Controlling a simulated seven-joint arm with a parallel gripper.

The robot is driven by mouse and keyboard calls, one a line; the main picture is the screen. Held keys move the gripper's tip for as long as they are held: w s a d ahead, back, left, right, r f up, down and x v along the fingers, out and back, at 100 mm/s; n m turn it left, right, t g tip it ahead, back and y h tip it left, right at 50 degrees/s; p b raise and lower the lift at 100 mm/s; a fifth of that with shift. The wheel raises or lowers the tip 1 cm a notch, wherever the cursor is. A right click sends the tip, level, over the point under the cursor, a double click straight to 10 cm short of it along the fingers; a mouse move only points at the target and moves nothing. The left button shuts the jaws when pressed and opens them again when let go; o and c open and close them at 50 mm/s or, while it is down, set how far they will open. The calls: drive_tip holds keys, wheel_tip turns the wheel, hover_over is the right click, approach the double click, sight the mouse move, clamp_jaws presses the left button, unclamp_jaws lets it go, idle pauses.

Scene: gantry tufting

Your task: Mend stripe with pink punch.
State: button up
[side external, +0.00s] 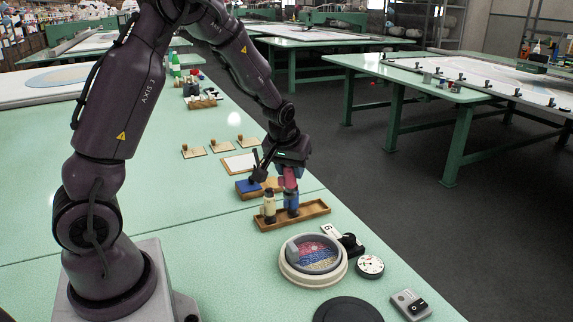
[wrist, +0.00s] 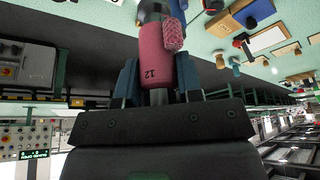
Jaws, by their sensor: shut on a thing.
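My gripper (wrist: 157,82) is shut on the pink punch (wrist: 158,52), whose handle carries a "12" and a textured patch. In the side view the pink punch (side external: 290,178) hangs below the dark jaws, above the wooden tray (side external: 318,209). A cream punch (side external: 269,205) stands upright in that tray. A blue punch (side external: 292,203) appears to stand there too, directly below the pink one; I cannot tell if they touch. The round hoop (side external: 287,272) sits nearer the camera, with pink, blue and cream bands of tufting (side external: 314,257). Any gap in a stripe is too small to see.
A wooden box with a blue pad (side external: 250,187) and a framed white card (side external: 240,163) lie behind the tray. Near the hoop are a round dial (side external: 370,266), a switch box (side external: 411,304) and a black disc (side external: 347,310). The left tabletop is clear.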

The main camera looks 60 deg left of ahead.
drive_tip(key=shift+w+d+f, duration=0.5)
drive_tip(key=shift+d+f, duration=0.8)
drive_tip(key=shift+f, duration=0.45)
drive_tip(key=shift+w+d+f, duration=0.55)
drive_tip(key=shift+d+f, duration=0.75)
drive_tip(key=shift+f, duration=0.45)
drive_tip(key=shift+w+d+f, duration=0.5)
drive_tip(key=shift+d+f, duration=0.8)
drive_tip(key=shift+f, duration=0.45)
drive_tip(key=shift+f, duration=0.6)
wheel_tip(320, 180, up, 7)
